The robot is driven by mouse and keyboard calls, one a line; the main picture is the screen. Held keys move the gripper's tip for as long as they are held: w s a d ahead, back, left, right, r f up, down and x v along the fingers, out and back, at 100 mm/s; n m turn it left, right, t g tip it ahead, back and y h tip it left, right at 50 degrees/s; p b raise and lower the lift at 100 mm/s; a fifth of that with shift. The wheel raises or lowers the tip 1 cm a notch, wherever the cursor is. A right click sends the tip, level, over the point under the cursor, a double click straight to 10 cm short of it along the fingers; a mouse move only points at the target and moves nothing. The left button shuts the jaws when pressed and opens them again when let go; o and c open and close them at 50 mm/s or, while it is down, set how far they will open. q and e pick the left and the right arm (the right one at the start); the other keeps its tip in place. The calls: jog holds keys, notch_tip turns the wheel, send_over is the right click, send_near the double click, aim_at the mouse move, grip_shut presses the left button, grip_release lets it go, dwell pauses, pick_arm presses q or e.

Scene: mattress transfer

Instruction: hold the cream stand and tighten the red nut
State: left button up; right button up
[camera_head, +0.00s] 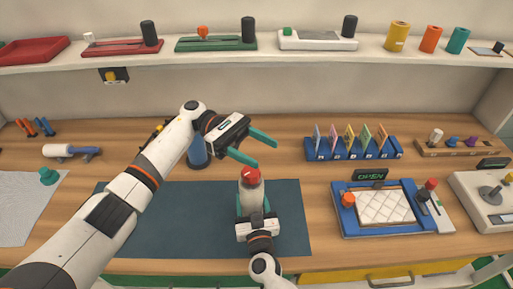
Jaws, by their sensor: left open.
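The red nut (251,174) sits on top of the cream stand (250,186), over the dark blue mat. My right gripper (252,200) reaches in from the bottom edge. Its teal fingers are on both sides of the stand and appear closed on it; its body hides the stand's lower part. My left gripper (257,148) is open and empty, above and behind the nut and apart from it.
The dark blue mat (180,240) has free room on both sides of my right gripper. A blue post (197,153) stands behind my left arm. A blue card rack (352,154) and a blue-framed tray (343,223) are at right. A shelf (215,57) runs along the back.

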aim_at(258, 170)
pick_arm(q)
jog(key=shift+f, duration=0.1)
jog(key=shift+a+f+n+t+h, duration=0.15)
jog(key=shift+f+n+t+h, duration=0.15)
jog(key=shift+f+h, duration=0.1)
jog(key=a+f+n+t+h, duration=0.1)
jog(key=t, duration=0.1)
jog(key=a+f+n+t+h, duration=0.1)
jog(key=f+n+t, duration=0.1)
jog(key=a+f+n+t+h, duration=0.1)
jog(key=n, duration=0.1)
jog(key=shift+f+t, duration=0.2)
jog(key=shift+t, duration=0.2)
jog(key=s+a+f+n+t+y, duration=0.2)
jog(key=s+a+f+n+t, duration=0.2)
jog(key=a+n+t, duration=0.65)
jog(key=w+d+m+t, duration=0.1)
jog(key=w+d, duration=0.1)
jog(key=d, duration=0.2)
jog(key=w+d+t, duration=0.1)
jog(key=w+d, duration=0.1)
jog(key=d, duration=0.3)
jog(key=w+d+m+t, duration=0.1)
jog(key=w+d, duration=0.1)
jog(key=d, duration=0.3)
jog(key=shift+m, duration=0.35)
